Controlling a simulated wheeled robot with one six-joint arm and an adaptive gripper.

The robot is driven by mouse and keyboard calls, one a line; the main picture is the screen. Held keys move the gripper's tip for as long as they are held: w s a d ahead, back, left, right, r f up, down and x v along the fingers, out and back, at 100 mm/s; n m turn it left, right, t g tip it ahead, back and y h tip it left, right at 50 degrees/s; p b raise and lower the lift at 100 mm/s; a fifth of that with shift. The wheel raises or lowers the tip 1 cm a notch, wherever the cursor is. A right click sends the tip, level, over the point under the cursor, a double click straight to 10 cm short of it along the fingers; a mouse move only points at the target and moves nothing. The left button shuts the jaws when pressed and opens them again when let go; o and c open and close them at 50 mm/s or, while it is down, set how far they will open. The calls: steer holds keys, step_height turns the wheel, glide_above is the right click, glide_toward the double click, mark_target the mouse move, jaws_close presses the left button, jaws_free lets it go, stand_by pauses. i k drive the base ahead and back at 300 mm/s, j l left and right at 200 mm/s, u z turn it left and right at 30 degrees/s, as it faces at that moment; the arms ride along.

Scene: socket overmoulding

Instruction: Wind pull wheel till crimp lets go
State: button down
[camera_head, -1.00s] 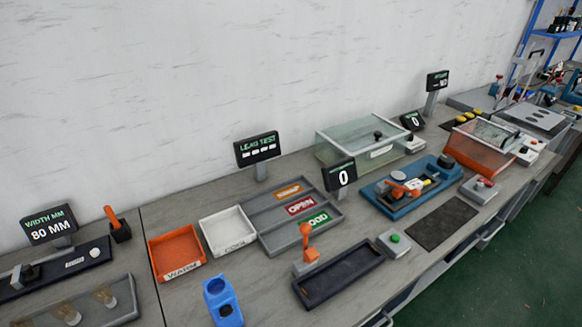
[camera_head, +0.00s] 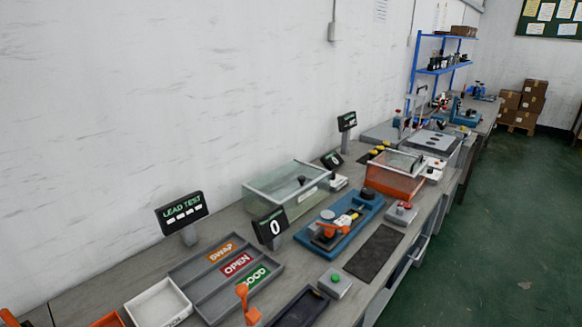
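A blue pull tester (camera_head: 312,238) stands on the bench right of centre. A dark round knob (camera_head: 368,192), which looks like the pull wheel, sits at its far end. An orange lever (camera_head: 328,230) lies on its near part, with a small yellow and black piece (camera_head: 346,219) between lever and knob. I cannot tell whether a crimp is held there. A black display (camera_head: 271,227) beside the tester reads 0. My gripper is not in view.
A clear-lidded box (camera_head: 285,190) stands behind the tester, and an orange box (camera_head: 393,180) beyond it. A dark mat (camera_head: 374,252) and a green-button box (camera_head: 335,284) lie in front. A three-lane tray (camera_head: 205,293) is at left. The green floor (camera_head: 480,250) is clear.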

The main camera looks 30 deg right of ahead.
mark_target(366, 194)
steer(key=i+l+z, duration=0.15)
steer(key=l, duration=0.25)
steer(key=i+l+z, duration=0.15)
steer(key=l, duration=0.25)
steer(key=i+l+z, duration=0.15)
steer(key=l, duration=0.25)
steer(key=k+l, duration=0.05)
